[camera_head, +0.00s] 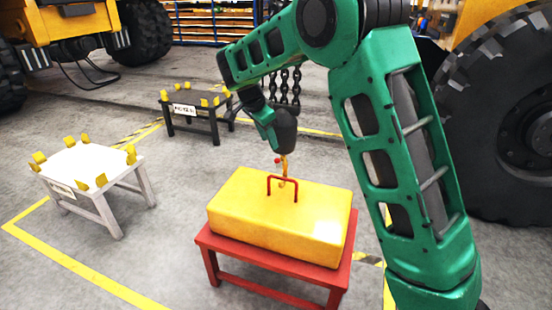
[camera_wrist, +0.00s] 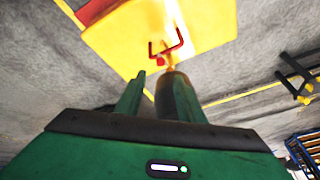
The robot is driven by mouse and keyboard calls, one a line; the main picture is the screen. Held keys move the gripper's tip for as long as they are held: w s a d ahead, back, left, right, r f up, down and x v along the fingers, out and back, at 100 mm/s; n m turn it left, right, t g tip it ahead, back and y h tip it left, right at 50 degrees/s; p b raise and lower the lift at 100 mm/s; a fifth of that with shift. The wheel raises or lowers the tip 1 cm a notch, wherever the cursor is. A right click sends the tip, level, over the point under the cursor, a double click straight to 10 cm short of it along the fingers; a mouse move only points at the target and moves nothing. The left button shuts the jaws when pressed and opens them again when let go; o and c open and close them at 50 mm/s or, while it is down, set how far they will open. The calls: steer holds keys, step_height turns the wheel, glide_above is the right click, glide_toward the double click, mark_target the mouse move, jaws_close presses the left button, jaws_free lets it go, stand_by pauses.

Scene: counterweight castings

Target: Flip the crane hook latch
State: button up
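The crane's dark grey hook block (camera_head: 286,128) hangs from chains. Its orange hook (camera_head: 285,170) sits by the red handle (camera_head: 283,187) on a yellow casting (camera_head: 270,215). I cannot tell whether hook and handle are engaged. A small red knob (camera_head: 277,161), seemingly on the latch, is at the hook's left; it also shows in the wrist view (camera_wrist: 160,62). The knob is beyond the fingertips. The latch itself is too small to make out.
The casting rests on a red stand (camera_head: 275,284). A white stand (camera_head: 92,164) with yellow corner pieces is at left, a black one (camera_head: 196,104) behind. Chains (camera_head: 285,84) hang beside my arm. A large tyre (camera_head: 510,120) is at right. Grey floor between stands is clear.

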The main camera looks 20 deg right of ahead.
steer(key=x, duration=1)
steer(key=shift+f, duration=0.4)
steer(key=shift+w, duration=0.1)
steer(key=shift+c, duration=0.5)
